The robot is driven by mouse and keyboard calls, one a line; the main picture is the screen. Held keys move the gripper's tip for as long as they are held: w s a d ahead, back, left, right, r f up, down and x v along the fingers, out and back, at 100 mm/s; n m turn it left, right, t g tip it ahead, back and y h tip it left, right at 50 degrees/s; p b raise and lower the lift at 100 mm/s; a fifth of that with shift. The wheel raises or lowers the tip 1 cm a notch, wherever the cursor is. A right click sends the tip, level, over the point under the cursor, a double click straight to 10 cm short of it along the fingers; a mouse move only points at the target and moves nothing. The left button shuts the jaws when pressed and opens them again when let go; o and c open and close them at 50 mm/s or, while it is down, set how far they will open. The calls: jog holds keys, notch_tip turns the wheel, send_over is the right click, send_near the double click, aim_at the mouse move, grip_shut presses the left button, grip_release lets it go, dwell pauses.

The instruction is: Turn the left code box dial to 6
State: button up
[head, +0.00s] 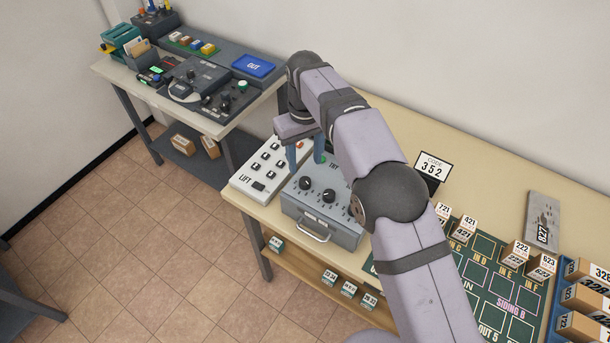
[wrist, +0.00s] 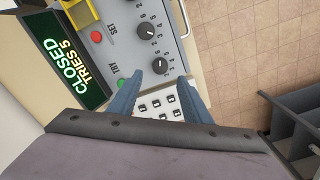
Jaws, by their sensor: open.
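The grey code box (head: 322,222) stands on the bench with a front handle and black dials on its sloped top. Its left dial (head: 305,183) also shows in the wrist view (wrist: 160,65); its pointer setting is too small to read. Another dial (head: 329,195) sits to its right and also shows in the wrist view (wrist: 146,31). My gripper (head: 305,155) is open and empty, its blue fingers over the left end of the box. In the wrist view, my gripper's fingertips (wrist: 160,78) flank the left dial, seemingly above it; contact cannot be told.
The white LIFT keypad (head: 268,170) adjoins the box on the left. The box has a green TRY button (wrist: 121,83), a red button (wrist: 96,37) and a display (wrist: 70,50) reading CLOSED, TRIES 5. My arm covers the box's right side.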

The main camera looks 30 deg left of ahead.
aim_at(305, 180)
jog(key=shift+f+p, duration=1.45)
jog(key=shift+f, duration=2.2)
jog(key=shift+c, duration=0.2)
jog(key=c, duration=1)
